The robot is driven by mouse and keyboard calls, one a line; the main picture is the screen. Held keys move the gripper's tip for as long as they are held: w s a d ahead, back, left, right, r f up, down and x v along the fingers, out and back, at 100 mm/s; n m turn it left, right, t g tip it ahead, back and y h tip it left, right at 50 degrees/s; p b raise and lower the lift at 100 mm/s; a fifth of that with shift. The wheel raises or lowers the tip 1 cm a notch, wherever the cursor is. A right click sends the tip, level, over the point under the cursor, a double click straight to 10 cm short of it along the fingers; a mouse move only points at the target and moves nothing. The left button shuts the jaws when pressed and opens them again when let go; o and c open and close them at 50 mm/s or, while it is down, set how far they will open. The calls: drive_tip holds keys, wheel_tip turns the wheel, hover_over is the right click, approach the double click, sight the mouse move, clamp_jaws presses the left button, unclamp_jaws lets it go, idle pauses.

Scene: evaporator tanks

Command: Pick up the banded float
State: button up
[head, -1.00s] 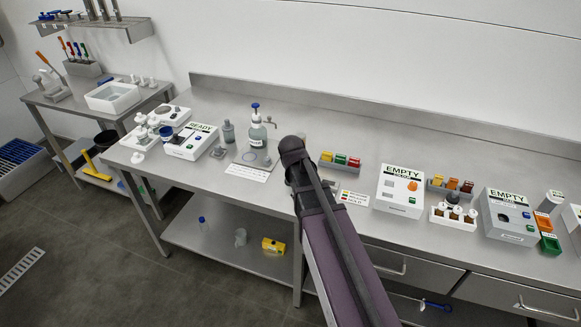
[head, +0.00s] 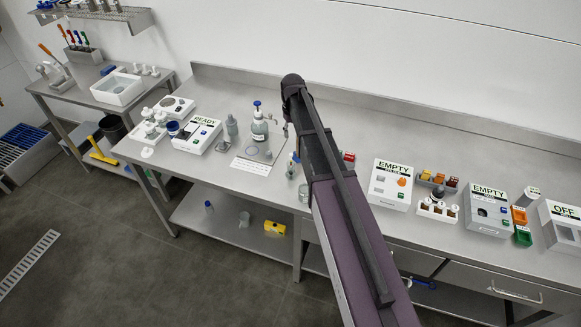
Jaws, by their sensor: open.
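I cannot pick out the banded float for certain in the head view. A small upright item with blue and yellowish parts (head: 293,165) stands on the bench just left of my arm. It is too small to tell whether it is the float. A clear round vessel (head: 303,191) sits just in front of it, partly behind my arm. My arm rises across the middle of the view and hides part of the bench behind it. My gripper does not show clearly; it is hidden behind the arm or out of view.
A blue-topped bottle (head: 260,128) stands behind a printed card (head: 251,165). The READY box (head: 197,135) is to the left. Two EMPTY boxes (head: 391,185) (head: 487,211), a vial rack (head: 437,209) and coloured bins (head: 521,225) are to the right.

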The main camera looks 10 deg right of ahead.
sight(291, 154)
drive_tip(key=shift+a+f, duration=0.1)
idle(0.3)
wheel_tip(291, 154, down, 8)
drive_tip(key=b, duration=0.8)
drive_tip(key=shift+f+b, duration=0.25)
drive_tip(key=shift+b, duration=0.15)
drive_tip(key=shift+f, duration=0.15)
drive_tip(key=shift+a+f+b, duration=0.15)
drive_tip(key=shift+f+b, duration=2.3)
drive_tip(key=shift+b, duration=0.15)
drive_tip(key=c, duration=0.7)
